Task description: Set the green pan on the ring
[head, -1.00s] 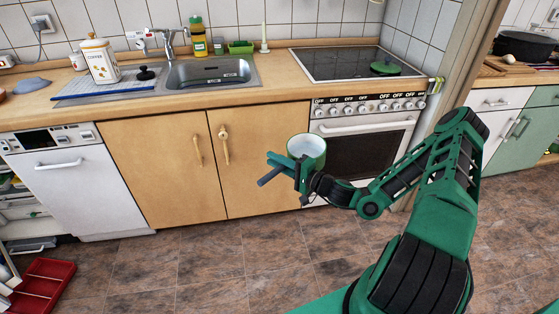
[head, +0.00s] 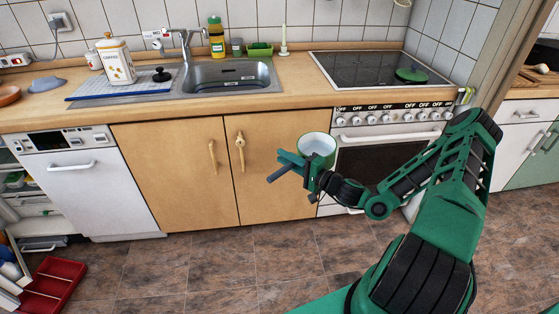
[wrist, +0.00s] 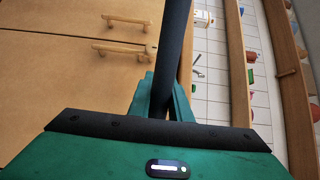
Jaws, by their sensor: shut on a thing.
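The green pan (head: 318,148) has a white inside and a dark handle (head: 279,173). My gripper (head: 292,164) is shut on the handle and holds the pan in the air in front of the cupboard and oven, below the counter's height. In the wrist view the dark handle (wrist: 179,50) runs up between my green fingers (wrist: 163,98); the pan's bowl is not visible there. The black stovetop (head: 370,68) with its rings is at the back right of the counter, above and behind the pan. A green lid (head: 411,75) lies on its right part.
The sink (head: 225,75) is left of the stove, with a yellow bottle (head: 216,38) and a green tray (head: 260,49) behind it. A coffee canister (head: 116,61) stands on the left counter. A red tray (head: 52,284) is on the floor at left. The left part of the stovetop is clear.

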